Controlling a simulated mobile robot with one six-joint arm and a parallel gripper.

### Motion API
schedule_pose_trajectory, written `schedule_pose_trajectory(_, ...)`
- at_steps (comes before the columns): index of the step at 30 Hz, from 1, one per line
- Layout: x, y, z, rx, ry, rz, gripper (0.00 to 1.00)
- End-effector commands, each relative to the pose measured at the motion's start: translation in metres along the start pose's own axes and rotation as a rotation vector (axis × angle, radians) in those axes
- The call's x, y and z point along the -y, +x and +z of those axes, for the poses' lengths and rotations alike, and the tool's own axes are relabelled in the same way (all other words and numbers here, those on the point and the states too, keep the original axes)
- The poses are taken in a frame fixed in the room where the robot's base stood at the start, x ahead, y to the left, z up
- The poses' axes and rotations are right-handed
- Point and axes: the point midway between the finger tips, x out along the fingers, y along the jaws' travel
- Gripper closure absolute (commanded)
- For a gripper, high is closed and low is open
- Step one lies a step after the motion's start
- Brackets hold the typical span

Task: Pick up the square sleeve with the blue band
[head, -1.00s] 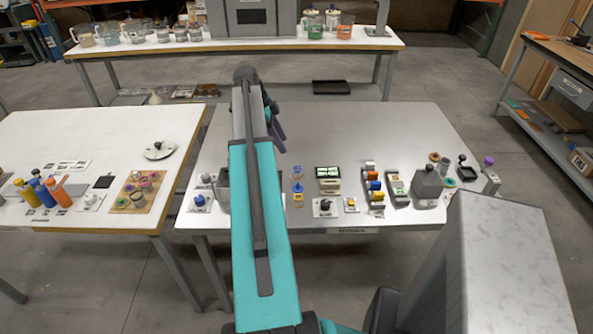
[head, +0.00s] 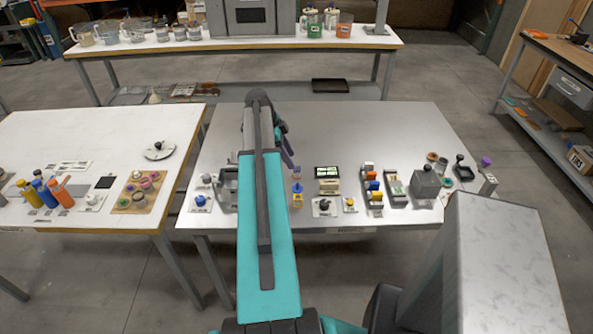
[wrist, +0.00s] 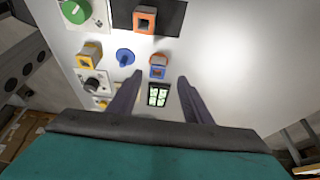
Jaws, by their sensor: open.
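A small square piece with a blue band (wrist: 157,72) shows in the wrist view, between and just beyond my fingertips.
In the wrist view a dark-framed panel (wrist: 158,95) lies between the fingers. A blue round knob (wrist: 124,56), a yellow square piece (wrist: 90,53) and an orange square piece (wrist: 145,18) lie around. The tabletop right of the fingers (wrist: 225,60) is clear.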

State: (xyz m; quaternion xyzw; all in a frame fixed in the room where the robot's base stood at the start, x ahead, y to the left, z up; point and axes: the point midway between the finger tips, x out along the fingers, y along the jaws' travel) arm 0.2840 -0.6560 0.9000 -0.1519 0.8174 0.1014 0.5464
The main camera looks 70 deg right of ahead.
Motion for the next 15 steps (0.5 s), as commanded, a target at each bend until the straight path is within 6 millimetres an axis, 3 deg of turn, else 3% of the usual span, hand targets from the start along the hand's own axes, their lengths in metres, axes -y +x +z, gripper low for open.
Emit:
schedule_pose_trajectory(8,-0.001,0.003,0.000,0.000,-0.001,0.001,0.55)
schedule_pose_trajectory(15,-0.003,0.018,-0.001,0.000,-0.001,0.002,0.55)
